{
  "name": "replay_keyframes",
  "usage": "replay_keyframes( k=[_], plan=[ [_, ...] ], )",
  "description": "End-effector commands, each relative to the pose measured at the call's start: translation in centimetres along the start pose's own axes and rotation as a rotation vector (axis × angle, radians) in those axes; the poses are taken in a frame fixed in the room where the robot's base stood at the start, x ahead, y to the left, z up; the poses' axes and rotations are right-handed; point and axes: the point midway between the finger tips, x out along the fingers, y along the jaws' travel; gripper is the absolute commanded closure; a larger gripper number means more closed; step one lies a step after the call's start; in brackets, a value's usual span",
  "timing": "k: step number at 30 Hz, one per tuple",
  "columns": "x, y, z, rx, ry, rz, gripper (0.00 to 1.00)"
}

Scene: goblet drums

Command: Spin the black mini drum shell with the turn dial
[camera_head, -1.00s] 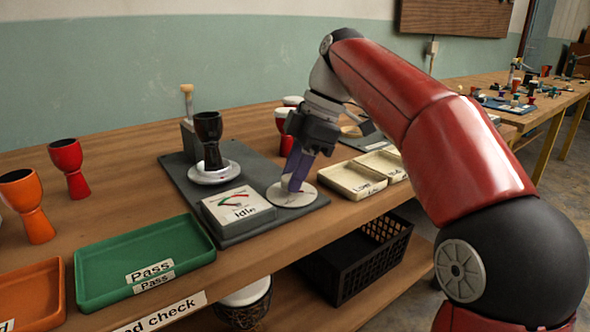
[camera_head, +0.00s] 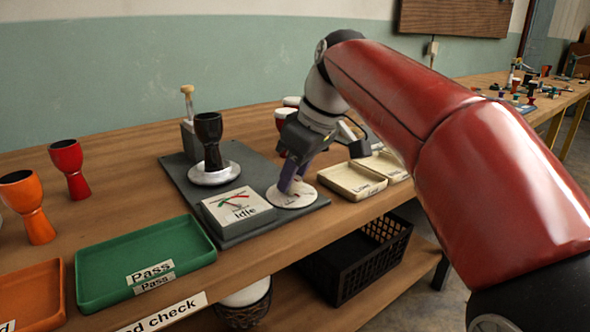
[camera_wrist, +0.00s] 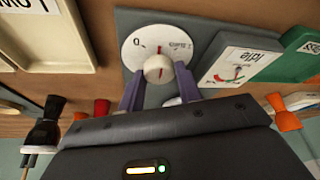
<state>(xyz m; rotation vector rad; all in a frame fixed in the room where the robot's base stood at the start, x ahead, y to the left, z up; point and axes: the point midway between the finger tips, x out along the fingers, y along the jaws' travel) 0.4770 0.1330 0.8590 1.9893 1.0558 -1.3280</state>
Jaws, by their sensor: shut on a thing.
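The black mini drum shell (camera_head: 209,138) stands upright on a round white turntable (camera_head: 214,174) on the grey test board. It also shows at the left edge of the wrist view (camera_wrist: 43,133). The turn dial (camera_head: 291,196) is a white disc at the board's front right. In the wrist view the dial face (camera_wrist: 145,41) carries a red mark, and its round pale knob (camera_wrist: 158,69) sits between my fingers. My gripper (camera_head: 292,185) points down at the dial with its purple fingers shut on the knob. The head view partly hides the knob behind the fingers.
A meter box (camera_head: 238,210) reading "Idle" stands left of the dial. A green Pass tray (camera_head: 145,262) and an orange tray (camera_head: 32,295) lie further left. Cream trays (camera_head: 352,181) lie to the right. Orange (camera_head: 29,207) and red (camera_head: 70,169) drum shells stand at left.

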Motion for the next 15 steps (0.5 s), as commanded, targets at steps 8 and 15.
replay_keyframes(
  k=[8,15],
  plan=[
    [-0.18,-0.28,-0.15,0.239,0.001,0.101,0.89],
    [-0.17,-0.43,-0.23,0.448,0.0,0.187,0.89]
  ],
)
